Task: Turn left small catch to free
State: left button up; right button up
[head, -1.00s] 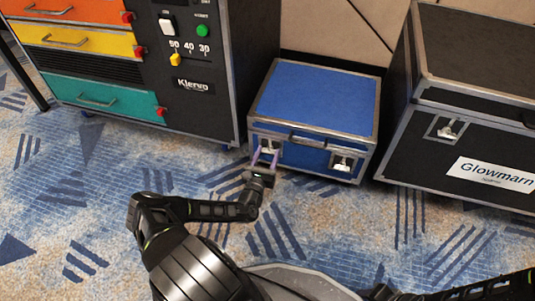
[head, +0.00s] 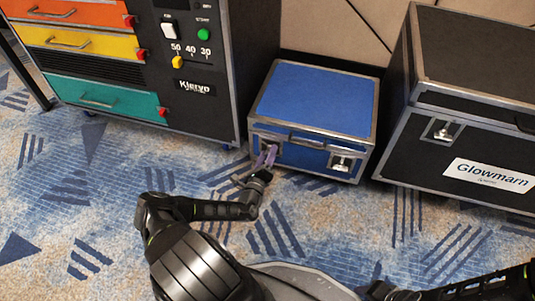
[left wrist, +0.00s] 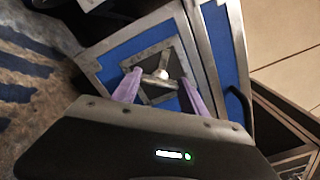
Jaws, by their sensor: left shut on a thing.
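The blue case (head: 315,97) stands on the carpet with two small catches on its front. The left small catch shows in the left wrist view (left wrist: 160,77) as a pale metal piece on a dark square plate with a metal frame. In the head view the purple fingers partly cover it. My left gripper (head: 267,156) is at this catch, its two purple fingers on either side of it and shut on it. The right small catch (head: 341,162) is uncovered, with a pale metal piece in its plate. My right gripper is not in view.
A dark cabinet (head: 262,65) with coloured drawers, knobs and buttons stands close to the case's left. A black case labelled Glowmarn (head: 470,60) stands close to its right.

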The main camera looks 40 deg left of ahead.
pick_arm(q)
jog(key=shift+f+n+b, duration=0.1)
jog(key=shift+n+b, duration=0.25)
jog(key=shift+n, duration=3.45)
jog(key=o, duration=1.4)
jog(key=p+v, duration=0.3)
jog(key=v, duration=0.4)
jog(key=shift+s+d, duration=0.15)
jog(key=shift+s, duration=0.25)
